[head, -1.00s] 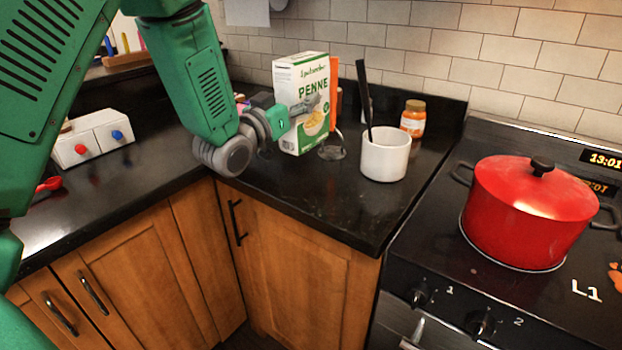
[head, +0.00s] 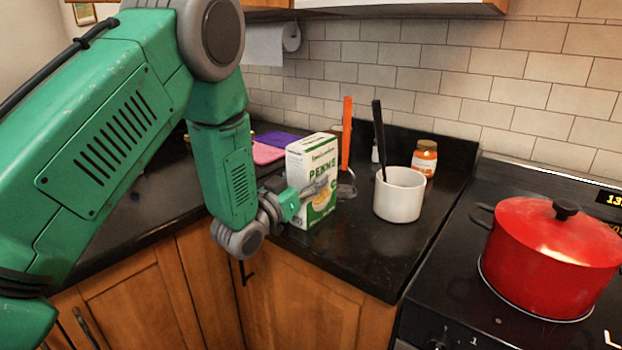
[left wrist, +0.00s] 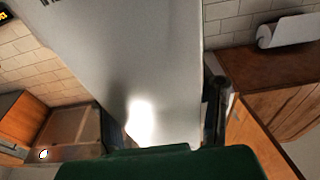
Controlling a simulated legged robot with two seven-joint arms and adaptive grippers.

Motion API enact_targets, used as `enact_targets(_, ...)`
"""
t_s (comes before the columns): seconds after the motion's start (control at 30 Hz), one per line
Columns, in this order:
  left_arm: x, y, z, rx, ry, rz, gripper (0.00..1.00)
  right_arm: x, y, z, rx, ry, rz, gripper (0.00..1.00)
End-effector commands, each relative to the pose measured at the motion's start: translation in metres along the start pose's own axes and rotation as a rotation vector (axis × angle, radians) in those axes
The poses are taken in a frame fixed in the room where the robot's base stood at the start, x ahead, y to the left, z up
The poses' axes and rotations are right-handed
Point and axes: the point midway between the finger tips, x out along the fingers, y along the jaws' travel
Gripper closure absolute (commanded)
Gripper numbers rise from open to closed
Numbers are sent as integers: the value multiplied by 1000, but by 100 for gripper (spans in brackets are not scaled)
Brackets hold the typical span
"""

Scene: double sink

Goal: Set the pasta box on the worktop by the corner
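The pasta box (head: 309,165) is a white and green carton marked PENNE. It is upright over the corner worktop (head: 338,262), left of the white mug. Its base is at or just above the surface; I cannot tell if it touches. My left gripper (head: 312,191) is shut on the box, with its fingers across the lower front and side. In the left wrist view the box (left wrist: 135,60) is a large pale face filling the middle, with a dark finger (left wrist: 215,105) at its right edge. My right gripper is not in view.
A white mug (head: 398,200) with a black-handled utensil (head: 379,135) stands right of the box. A jar (head: 424,158) and an orange-handled utensil (head: 347,130) are behind. A red pot (head: 552,255) sits on the stove at right. Pink and purple boards (head: 270,145) lie behind my arm.

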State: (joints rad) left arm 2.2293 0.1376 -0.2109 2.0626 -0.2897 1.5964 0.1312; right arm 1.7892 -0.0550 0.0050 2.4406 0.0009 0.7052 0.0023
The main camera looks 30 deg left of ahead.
Motion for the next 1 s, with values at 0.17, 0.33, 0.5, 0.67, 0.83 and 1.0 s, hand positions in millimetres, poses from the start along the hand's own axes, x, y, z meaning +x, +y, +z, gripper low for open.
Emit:
enact_targets(0.17, 1, 7, 0, 6, -5, 2, 31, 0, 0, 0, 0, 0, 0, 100)
enact_targets(0.33, 1, 10, -2, 8, -4, 4, 31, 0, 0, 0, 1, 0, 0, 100)
enact_targets(0.5, 0, 5, 0, 3, -4, 2, 31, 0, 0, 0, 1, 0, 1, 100)
enact_targets(0.67, -16, 1, 2, 0, -7, 0, 31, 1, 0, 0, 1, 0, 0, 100)
enact_targets(0.83, -52, 2, 2, -1, -8, -2, 31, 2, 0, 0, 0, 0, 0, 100)
enact_targets(1.0, -86, 5, 1, 3, -8, 0, 31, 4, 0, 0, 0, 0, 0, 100)
